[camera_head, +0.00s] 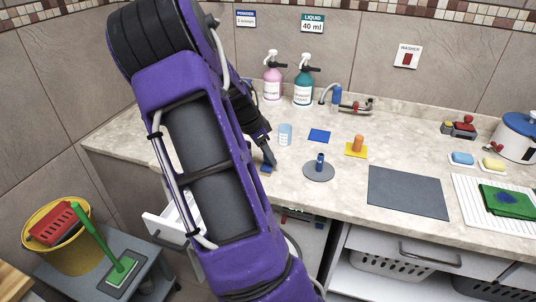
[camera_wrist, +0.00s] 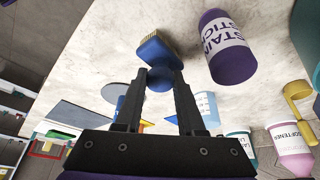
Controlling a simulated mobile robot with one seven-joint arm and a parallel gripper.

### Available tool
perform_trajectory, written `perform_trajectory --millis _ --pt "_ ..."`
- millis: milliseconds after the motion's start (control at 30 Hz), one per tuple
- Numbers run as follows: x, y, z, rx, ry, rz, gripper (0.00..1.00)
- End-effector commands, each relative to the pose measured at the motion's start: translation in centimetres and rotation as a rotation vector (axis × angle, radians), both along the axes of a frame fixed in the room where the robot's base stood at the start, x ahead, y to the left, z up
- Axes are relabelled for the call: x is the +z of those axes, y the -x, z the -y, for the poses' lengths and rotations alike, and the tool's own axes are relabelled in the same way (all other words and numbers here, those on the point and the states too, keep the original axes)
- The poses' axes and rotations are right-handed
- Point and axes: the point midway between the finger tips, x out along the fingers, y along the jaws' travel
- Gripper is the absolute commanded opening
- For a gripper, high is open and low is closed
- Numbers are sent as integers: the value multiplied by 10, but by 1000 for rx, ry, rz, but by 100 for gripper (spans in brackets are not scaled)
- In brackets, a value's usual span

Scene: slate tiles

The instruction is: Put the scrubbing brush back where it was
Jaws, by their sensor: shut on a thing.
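The scrubbing brush (camera_wrist: 152,48) has a blue body and pale tan bristles. In the wrist view it is at the fingertips of my gripper (camera_wrist: 160,86), which is shut on its rounded blue part. In the head view my gripper (camera_head: 268,158) points down over the near part of the counter, left of the grey disc. A bit of the brush's blue (camera_head: 265,169) shows below the fingertips. I cannot tell whether the brush touches the counter. A flat blue square (camera_head: 319,135) lies bare on the counter behind and right of my gripper.
A grey disc with a blue peg (camera_head: 319,175), a yellow square with an orange peg (camera_head: 356,152) and a clear light-blue cup (camera_head: 285,134) stand nearby. A purple bottle (camera_wrist: 227,48) stands close to the brush. A bare dark grey mat (camera_head: 408,193) lies right.

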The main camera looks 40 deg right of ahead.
Motion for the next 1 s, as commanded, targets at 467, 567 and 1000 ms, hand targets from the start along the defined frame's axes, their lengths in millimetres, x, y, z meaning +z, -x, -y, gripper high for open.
perform_trajectory --millis 467,567,1000 --pt "-1 0 0 1 1 2 68" --pt "-1 0 0 1 1 2 68" --pt "28 -5 -11 5 3 5 68"
